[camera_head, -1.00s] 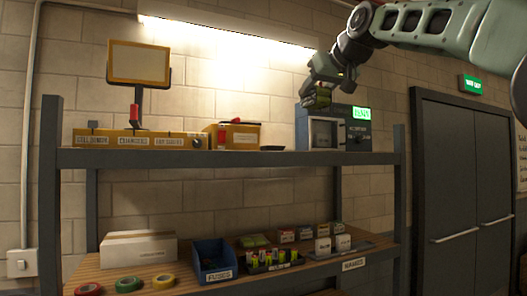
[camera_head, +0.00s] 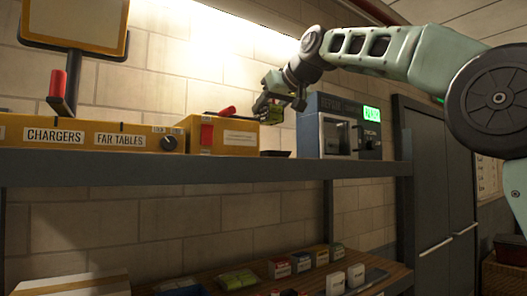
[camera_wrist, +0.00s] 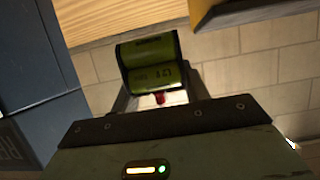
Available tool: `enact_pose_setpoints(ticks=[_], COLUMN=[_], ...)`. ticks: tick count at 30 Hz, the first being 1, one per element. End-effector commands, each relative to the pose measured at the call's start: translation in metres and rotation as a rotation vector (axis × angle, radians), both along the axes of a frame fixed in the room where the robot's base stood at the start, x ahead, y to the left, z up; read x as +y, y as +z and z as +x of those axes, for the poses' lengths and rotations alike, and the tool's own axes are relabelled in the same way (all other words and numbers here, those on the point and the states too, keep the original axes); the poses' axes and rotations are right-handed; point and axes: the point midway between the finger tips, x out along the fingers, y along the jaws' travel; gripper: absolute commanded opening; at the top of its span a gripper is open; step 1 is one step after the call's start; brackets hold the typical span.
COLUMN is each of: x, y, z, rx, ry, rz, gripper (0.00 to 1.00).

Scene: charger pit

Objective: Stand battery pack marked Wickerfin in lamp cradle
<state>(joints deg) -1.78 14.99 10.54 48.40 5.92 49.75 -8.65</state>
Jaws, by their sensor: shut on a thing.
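My gripper (camera_head: 272,104) is shut on a green battery pack (camera_wrist: 152,62), held in the air above the upper shelf, left of the blue-grey oven-like unit. The pack's dark label bands show in the wrist view, but I cannot read a name for sure. In the head view the pack (camera_head: 264,110) is small and partly covered by the fingers. A yellow charger bank (camera_head: 85,137) with labels CHARGERS and FAR TABLES stands on the shelf at left. A yellow box (camera_head: 222,135) with red parts stands to its right. I cannot tell which place is the lamp cradle.
The blue-grey unit (camera_head: 335,127) with a green display stands close right of my gripper. A small dark dish (camera_head: 276,153) lies on the upper shelf (camera_head: 200,168). A yellow-framed panel (camera_head: 75,22) rises at left. Small boxes (camera_head: 302,262) stand on the lower shelf.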

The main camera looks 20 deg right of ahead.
Motion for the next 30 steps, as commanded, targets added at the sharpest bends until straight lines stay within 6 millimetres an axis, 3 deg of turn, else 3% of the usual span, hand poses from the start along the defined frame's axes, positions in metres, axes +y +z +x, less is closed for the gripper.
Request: enact_pose_setpoints(ticks=[6,14,20,30], x=[0.0,-0.001,0.0,0.0], y=[-0.035,-0.053,-0.077,-0.084], z=[-0.001,-0.001,-0.001,-0.001], rx=[0.0,-0.001,0.001,-0.003], ry=[-0.001,-0.001,0.0,0.0], rz=[0.0,-0.001,-0.001,0.0], gripper=[0.1,0.1,0.1,0.1])
